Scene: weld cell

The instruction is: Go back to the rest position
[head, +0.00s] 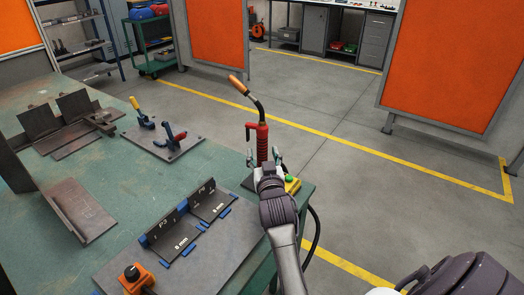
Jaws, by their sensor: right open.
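My right gripper (264,160) is open at the right edge of the green table (110,188). Its fingers show to either side of a welding torch (262,140) with a red ribbed body, a black bent neck and a copper-coloured tip. The torch stands upright. I cannot tell whether the fingers touch it. My left gripper is not in view.
A yellow box with a green button (290,184) sits beside my right gripper. A fixture plate (222,248) with dark angle plates lies in front, with an orange knob box (136,279). Toggle clamps (172,137) stand behind. Orange screens (452,60) stand beyond open floor.

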